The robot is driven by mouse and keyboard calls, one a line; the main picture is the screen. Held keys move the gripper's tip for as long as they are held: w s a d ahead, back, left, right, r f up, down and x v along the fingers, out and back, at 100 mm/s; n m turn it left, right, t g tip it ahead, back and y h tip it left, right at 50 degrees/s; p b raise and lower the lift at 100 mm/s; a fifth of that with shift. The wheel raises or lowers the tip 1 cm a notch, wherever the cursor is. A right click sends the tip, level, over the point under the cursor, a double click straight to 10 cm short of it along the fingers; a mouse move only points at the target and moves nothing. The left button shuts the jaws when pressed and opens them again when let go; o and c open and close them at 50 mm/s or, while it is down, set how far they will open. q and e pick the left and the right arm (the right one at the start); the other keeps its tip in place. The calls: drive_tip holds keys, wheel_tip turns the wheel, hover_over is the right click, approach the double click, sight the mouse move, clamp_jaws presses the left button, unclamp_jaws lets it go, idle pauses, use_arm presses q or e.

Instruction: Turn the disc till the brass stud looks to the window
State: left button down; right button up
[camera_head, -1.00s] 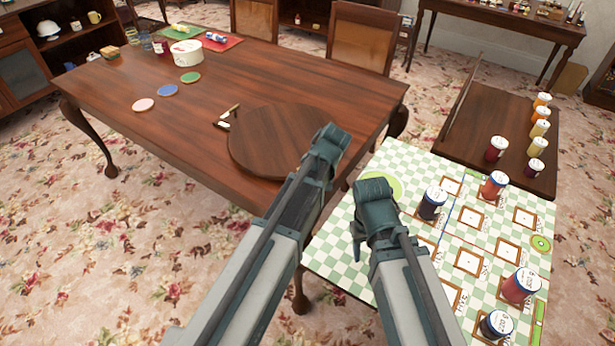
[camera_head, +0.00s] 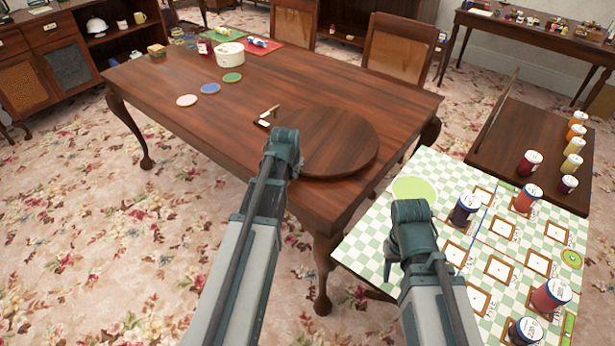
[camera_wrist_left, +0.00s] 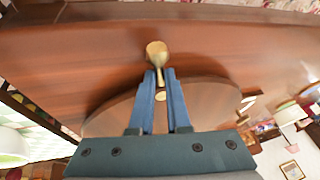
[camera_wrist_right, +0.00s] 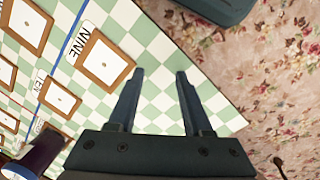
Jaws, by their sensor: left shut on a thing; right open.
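The round wooden disc (camera_head: 342,140) lies on the near right part of the brown table (camera_head: 200,125). It also shows in the left wrist view (camera_wrist_left: 205,98). My left gripper (camera_head: 284,150) is at the disc's near left edge. In the left wrist view its fingers (camera_wrist_left: 159,74) are closed on the brass stud (camera_wrist_left: 156,50), whose rounded end sticks out past the fingertips. The stud is hidden behind the gripper in the head view. My right gripper (camera_head: 412,218) is open and empty over the checkered board, as its wrist view (camera_wrist_right: 158,76) shows. I can make out no window.
A small dark piece with a pale plate (camera_head: 264,122) sits beside the disc's far left edge. Coasters (camera_head: 210,88) and a white round box (camera_head: 229,52) stand farther left. The green-checked board (camera_head: 375,240) at right carries several jars and frames.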

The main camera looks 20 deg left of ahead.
use_arm(q)
drive_tip(key=shift+w+a+m+h, duration=0.25)
drive_tip(key=shift+a+m, duration=0.3)
drive_tip(key=shift+a, duration=0.5)
drive_tip(key=shift+w+a+m+h, duration=0.2)
drive_tip(key=shift+a+m, duration=0.35)
drive_tip(key=shift+a, duration=0.45)
drive_tip(key=c, duration=0.9)
unclamp_jaws()
drive_tip(key=shift+r, duration=0.1)
use_arm(e)
drive_tip(key=shift+r, duration=0.1)
use_arm(q)
drive_tip(key=p+v, duration=1.2)
drive_tip(key=v, duration=0.1)
drive_tip(key=shift+s+r, duration=0.2)
drive_tip(key=shift+s, duration=0.05)
use_arm(e)
wheel_tip(320, 180, up, 12)
drive_tip(key=shift+r, duration=0.15)
